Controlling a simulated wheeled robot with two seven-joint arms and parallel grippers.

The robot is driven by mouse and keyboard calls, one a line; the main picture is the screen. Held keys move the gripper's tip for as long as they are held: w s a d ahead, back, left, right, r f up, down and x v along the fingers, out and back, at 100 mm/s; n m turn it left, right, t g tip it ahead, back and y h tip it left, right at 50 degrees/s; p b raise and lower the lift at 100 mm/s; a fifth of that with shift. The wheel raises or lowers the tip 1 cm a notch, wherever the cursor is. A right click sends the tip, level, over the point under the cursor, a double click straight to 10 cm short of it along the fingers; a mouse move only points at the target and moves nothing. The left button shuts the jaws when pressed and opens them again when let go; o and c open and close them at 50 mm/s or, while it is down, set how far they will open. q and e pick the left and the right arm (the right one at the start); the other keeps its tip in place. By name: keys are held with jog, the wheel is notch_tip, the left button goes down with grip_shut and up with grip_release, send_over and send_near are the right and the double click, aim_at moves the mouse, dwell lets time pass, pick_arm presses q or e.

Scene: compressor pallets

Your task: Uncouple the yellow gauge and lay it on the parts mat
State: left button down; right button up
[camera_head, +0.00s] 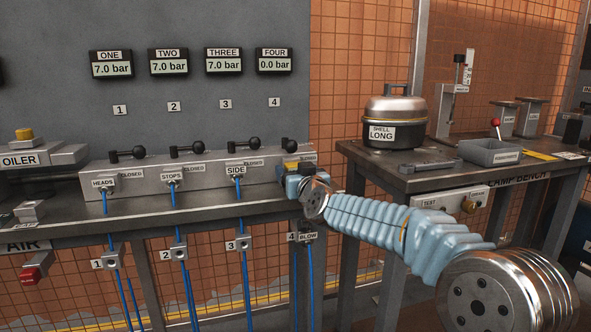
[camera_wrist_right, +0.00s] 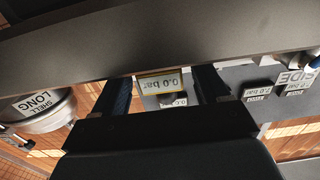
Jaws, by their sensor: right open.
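The yellow gauge (camera_head: 291,165) sits at the right end of the grey valve block, at the fourth position, largely hidden by my right gripper (camera_head: 299,170). In the right wrist view the gauge (camera_wrist_right: 160,84) shows a yellow-framed display reading 0.0 bar, upside down. It stands between the two dark fingers of my right gripper (camera_wrist_right: 165,88), which are open on either side of it. Gaps show between gauge and fingers in that view. Its coupling is hidden. I cannot make out the parts mat for certain. My left gripper is not in view.
The valve block (camera_head: 143,180) carries several black-knobbed valves and blue hoses. Wall readout FOUR (camera_head: 274,60) shows 0.0 bar; the others show 7.0.

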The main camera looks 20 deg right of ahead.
dwell(0.4)
jog(key=c, duration=1.3)
jog(key=shift+s+d, duration=0.1)
jog(key=shift+s, duration=2.9)
